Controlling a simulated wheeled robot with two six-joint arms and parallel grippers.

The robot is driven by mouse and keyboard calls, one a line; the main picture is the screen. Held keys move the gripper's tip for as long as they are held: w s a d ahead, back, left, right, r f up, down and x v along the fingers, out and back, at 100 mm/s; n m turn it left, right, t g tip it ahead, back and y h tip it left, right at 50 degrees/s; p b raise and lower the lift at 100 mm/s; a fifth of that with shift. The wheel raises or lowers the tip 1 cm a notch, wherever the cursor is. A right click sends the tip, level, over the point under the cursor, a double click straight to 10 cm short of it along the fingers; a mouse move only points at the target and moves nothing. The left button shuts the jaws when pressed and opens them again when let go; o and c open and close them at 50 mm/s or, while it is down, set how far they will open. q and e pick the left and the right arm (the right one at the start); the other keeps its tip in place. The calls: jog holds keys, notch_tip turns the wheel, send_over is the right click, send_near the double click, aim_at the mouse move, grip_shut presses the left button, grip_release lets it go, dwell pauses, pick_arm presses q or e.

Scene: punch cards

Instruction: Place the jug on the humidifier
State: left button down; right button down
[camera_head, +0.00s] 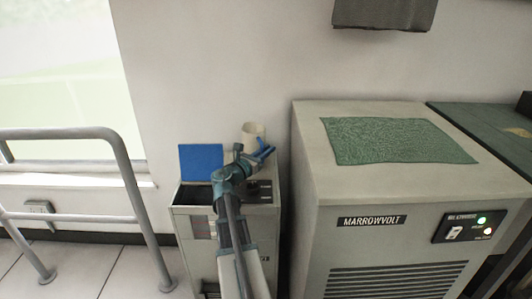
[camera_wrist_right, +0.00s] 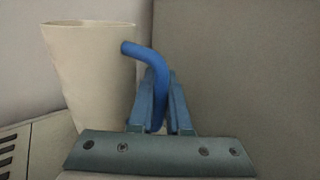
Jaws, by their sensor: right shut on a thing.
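The jug (camera_head: 253,129) is a cream cup-like vessel, and in the right wrist view (camera_wrist_right: 88,70) it stands upright with a curved blue handle (camera_wrist_right: 152,60). My right gripper (camera_head: 258,154) is shut on that handle, with its two fingers on either side of it in the wrist view (camera_wrist_right: 163,88). The small grey cabinet (camera_head: 202,255), probably the humidifier, stands below with its label partly hidden by my arm. In the head view the jug shows at the cabinet's back right. I cannot tell whether it touches the top. My left gripper is not in view.
A blue panel (camera_head: 201,160) stands up at the cabinet's back left by a dark opening (camera_head: 193,194). A large beige MARROWVOLT unit (camera_head: 310,165) with a green mat (camera_head: 395,140) stands close on the right. A grey railing (camera_head: 135,190) is on the left.

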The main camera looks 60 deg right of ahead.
jog(key=shift+f, duration=0.1)
jog(key=c, duration=0.9)
grip_release()
jog(key=shift+o, duration=0.2)
jog(key=shift+a, duration=0.25)
jog(key=a, duration=0.3)
jog(key=w+a, duration=0.1)
jog(key=a, duration=0.7)
jog(key=shift+w+a+f, duration=0.1)
jog(key=shift+w+a, duration=0.15)
jog(key=shift+w, duration=0.1)
